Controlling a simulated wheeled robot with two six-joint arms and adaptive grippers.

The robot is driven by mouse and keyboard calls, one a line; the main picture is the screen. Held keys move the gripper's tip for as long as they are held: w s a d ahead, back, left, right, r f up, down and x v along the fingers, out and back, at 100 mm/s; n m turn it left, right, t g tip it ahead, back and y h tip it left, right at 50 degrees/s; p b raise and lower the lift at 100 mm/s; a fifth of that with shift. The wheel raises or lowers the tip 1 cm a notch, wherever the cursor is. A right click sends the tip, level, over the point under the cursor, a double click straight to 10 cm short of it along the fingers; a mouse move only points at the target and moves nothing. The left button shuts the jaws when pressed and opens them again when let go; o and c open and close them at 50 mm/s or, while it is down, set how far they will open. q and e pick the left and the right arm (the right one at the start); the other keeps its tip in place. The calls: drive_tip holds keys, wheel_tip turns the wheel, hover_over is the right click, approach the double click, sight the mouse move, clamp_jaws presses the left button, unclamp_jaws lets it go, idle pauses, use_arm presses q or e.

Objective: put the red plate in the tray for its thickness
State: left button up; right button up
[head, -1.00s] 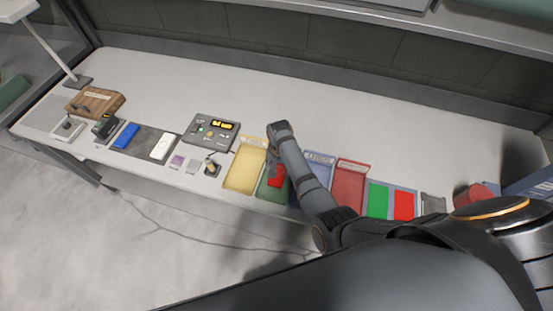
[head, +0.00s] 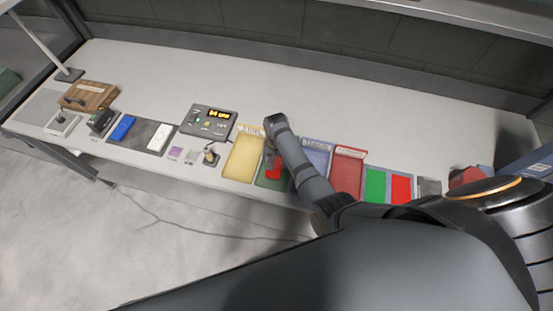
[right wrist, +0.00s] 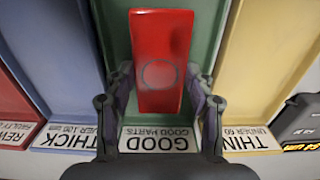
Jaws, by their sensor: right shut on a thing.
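The red plate (right wrist: 160,60) is between the fingers of my right gripper (right wrist: 160,78), which is shut on it. The plate is over the green tray (right wrist: 203,20), whose label reads GOOD. I cannot tell whether it touches the tray floor. In the head view, the red plate (head: 274,171) shows over the green tray (head: 270,184), partly hidden by my right arm. The yellow tray (head: 243,158) with a THIN label stands on one side. The blue tray (head: 318,155) with a THICK label stands on the other. My left gripper is not in view.
A red tray (head: 348,170) lies beyond the blue one, then a green piece (head: 375,185) and another red piece (head: 401,188). A grey display box (head: 208,122) stands behind and left of the trays. A wooden box (head: 89,95) is far left. The bench's back is clear.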

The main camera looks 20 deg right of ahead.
drive_tip(key=shift+f+b, duration=0.35)
drive_tip(key=shift+f, duration=0.2)
drive_tip(key=o, duration=1.4)
drive_tip(key=shift+c, duration=0.2)
wheel_tip(320, 180, up, 12)
